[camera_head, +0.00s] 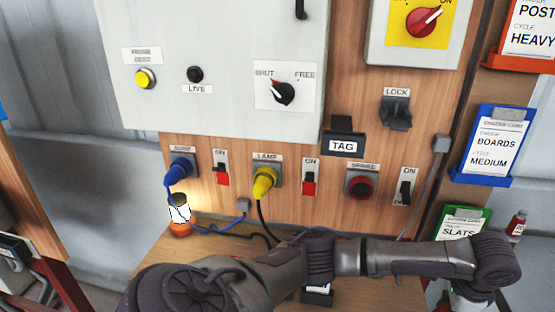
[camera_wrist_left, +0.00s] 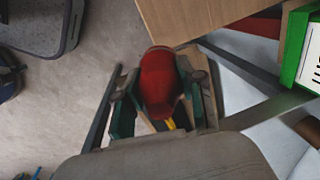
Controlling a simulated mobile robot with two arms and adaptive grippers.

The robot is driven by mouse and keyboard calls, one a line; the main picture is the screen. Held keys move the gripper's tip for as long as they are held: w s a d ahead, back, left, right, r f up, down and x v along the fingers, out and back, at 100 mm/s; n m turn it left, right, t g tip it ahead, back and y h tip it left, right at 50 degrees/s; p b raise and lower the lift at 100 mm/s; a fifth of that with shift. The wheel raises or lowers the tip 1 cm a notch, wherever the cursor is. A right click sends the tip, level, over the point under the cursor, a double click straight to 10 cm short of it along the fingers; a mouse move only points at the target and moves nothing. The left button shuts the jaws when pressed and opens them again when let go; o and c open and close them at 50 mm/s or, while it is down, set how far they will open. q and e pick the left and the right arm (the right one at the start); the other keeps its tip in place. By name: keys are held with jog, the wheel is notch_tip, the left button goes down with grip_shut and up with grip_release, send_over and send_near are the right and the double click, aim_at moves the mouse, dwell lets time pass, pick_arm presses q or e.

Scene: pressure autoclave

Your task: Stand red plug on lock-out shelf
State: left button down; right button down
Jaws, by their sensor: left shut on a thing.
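In the left wrist view, a red plug (camera_wrist_left: 162,78) with a rounded body sits between the green-padded fingers of my left gripper (camera_wrist_left: 157,100), which is shut on it. A small yellow piece shows beside the plug's lower end. In the head view my left arm crosses the bottom of the picture to the right and bends down; the plug is not clearly visible there. A black ledge labelled TAG (camera_head: 343,145) and a black bracket labelled LOCK (camera_head: 396,113) are on the wooden panel. No shelf carries a readable lock-out label. My right gripper is not in view.
A blue plug (camera_head: 181,169) and a yellow plug (camera_head: 264,182) are in panel sockets; a red-ringed socket (camera_head: 360,185) is empty. A lit lamp (camera_head: 180,212) stands at the wooden bench's left. Blue (camera_head: 488,150) and green (camera_head: 462,228) card holders are at right.

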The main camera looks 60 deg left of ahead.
pick_arm(q)
jog(key=s+a+r+n+g+h, duration=0.1)
jog(key=a+r, duration=0.3)
jog(key=r, duration=0.1)
send_over(373, 299)
notch_tip(373, 299, down, 7)
jog(key=shift+d+f, duration=0.1)
jog(key=shift+f, duration=2.15)
jog(key=c, duration=0.7)
grip_release()
jog(key=shift+r, duration=0.1)
